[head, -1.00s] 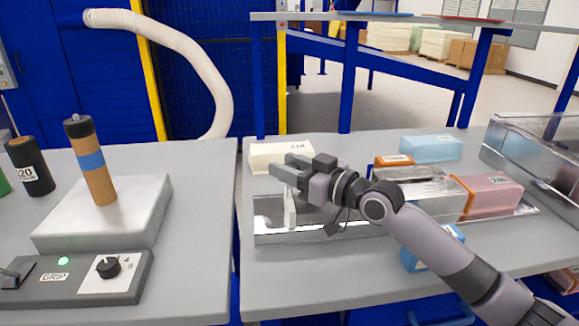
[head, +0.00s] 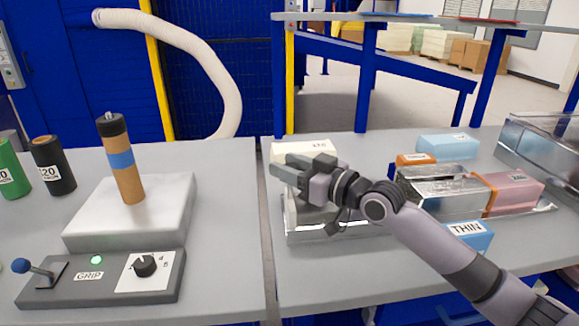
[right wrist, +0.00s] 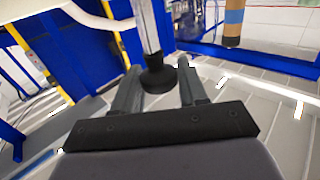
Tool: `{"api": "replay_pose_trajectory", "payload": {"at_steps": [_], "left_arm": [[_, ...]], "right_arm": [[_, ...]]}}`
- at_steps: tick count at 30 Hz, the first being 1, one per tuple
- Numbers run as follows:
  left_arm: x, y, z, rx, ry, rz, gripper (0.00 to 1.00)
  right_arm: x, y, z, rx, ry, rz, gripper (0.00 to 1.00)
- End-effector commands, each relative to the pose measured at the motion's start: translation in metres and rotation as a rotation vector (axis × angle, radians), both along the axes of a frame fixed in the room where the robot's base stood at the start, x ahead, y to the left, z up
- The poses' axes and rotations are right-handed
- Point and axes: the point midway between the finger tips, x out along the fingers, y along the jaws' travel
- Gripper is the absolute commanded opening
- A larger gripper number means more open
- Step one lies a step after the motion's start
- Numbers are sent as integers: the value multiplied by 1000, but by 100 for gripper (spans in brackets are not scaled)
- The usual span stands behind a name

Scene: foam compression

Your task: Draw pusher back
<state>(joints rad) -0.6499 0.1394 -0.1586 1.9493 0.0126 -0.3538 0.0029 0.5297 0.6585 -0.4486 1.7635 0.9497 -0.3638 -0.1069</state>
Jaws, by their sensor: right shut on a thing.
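My right gripper (head: 284,170) is over the left end of the metal trough (head: 330,230) on the right-hand table. It is shut on the pusher's handle, a pale metal rod with a dark round knob (right wrist: 158,76) between the fingers in the right wrist view. The right gripper also shows in that view (right wrist: 158,92). In the head view the gripper and arm hide most of the handle, and the pusher's lower part is hard to make out at the trough's left end. My left gripper is not in view.
A cream block (head: 305,149) lies behind the trough. Blue (head: 447,146), orange (head: 415,160) and pink (head: 507,192) blocks lie to the right around a clear metal-edged box (head: 445,190). A grip control panel (head: 110,278) and a brown cylinder (head: 125,172) stand on the left table.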

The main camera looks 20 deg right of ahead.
Motion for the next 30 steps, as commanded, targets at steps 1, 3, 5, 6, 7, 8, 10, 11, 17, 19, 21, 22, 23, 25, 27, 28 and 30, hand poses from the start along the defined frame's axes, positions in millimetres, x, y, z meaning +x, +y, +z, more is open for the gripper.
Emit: {"api": "replay_pose_trajectory", "payload": {"at_steps": [1,3,5,6,7,8,10,11,17,19,21,22,23,25,27,28,30], "left_arm": [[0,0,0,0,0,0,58],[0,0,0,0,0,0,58],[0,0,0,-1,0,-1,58],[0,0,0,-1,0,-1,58],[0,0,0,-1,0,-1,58],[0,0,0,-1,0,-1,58],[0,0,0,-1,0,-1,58],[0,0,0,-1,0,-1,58],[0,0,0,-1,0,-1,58],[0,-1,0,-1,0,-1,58],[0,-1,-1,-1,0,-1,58],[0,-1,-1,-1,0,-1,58],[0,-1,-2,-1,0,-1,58],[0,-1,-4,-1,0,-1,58],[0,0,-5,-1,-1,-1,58],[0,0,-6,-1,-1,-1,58],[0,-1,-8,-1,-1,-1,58]], "right_arm": [[-1,3,-1,1,3,6,0],[-1,4,-1,1,3,7,0],[-1,4,-1,2,2,8,0],[-1,4,-1,2,2,8,0],[-1,4,-1,2,2,8,0],[-1,4,-1,2,2,8,0],[-1,5,-1,3,3,9,58],[-1,5,-1,3,3,9,58],[-1,3,-1,2,1,5,58],[-1,2,-1,2,1,5,58],[-4,0,-1,1,1,4,58],[-6,-1,-1,1,1,4,58],[-9,-3,-2,2,1,4,58],[-17,-8,-3,-1,2,4,58],[-26,-13,-3,-2,2,5,58],[-30,-15,-3,-1,2,5,58],[-39,-21,-3,-1,2,6,58]]}}
